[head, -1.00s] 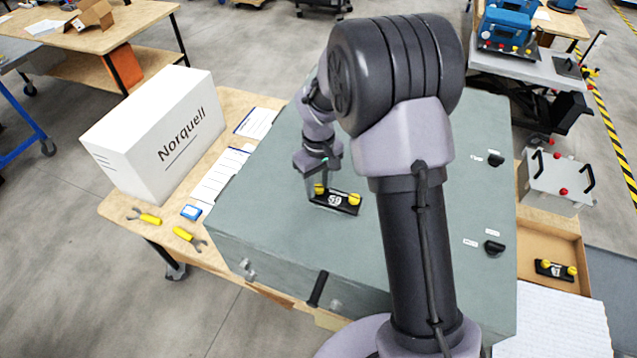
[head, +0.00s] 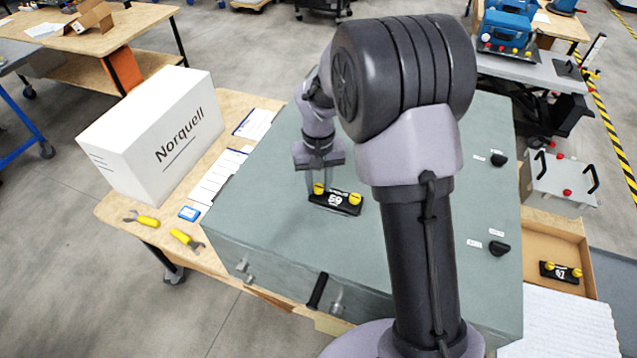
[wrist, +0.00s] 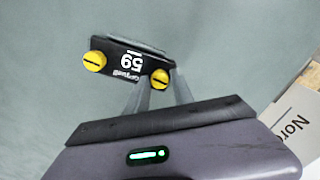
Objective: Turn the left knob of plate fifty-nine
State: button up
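Plate fifty-nine is a small black plate (head: 335,203) with white digits, lying on the grey-green cabinet top. It shows upside down in the wrist view (wrist: 128,62). It has two yellow slotted knobs. The left knob (head: 319,188) appears nearer my gripper in the wrist view (wrist: 160,78); the right knob (head: 355,198) stands clear and also shows in the wrist view (wrist: 95,62). My gripper (head: 320,182) points down over the left knob. Its pale, see-through fingers (wrist: 163,85) are apart, one on each side of the knob, with no clear contact visible.
The cabinet (head: 270,215) has black knobs on its right side, partly beyond my arm. A white Norquell box (head: 155,135) and yellow-handled tools (head: 185,239) lie on the wooden bench at left. Another black plate (head: 560,271) sits in a cardboard tray at right.

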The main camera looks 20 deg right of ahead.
aim_at(318, 187)
jog(key=shift+o, duration=1)
notch_tip(318, 187, up, 18)
jog(key=p, duration=0.3)
jog(key=shift+f, duration=0.25)
jog(key=s+a+f+m+t+y+b, duration=0.1)
jog(key=s+a+f+t+b, duration=0.1)
jog(key=s+f+b, duration=0.6)
jog(key=s+a+f+m+t+y+b, duration=0.1)
jog(key=s+f+m+t+b, duration=0.1)
jog(key=s+f+b, duration=0.7)
jog(key=s+t+b, duration=0.1)
jog(key=s+b, duration=0.5)
jog(key=s, duration=0.2)
jog(key=shift+a+m+t, duration=0.3)
jog(key=shift+a+t, duration=0.1)
jog(key=shift+s, duration=0.1)
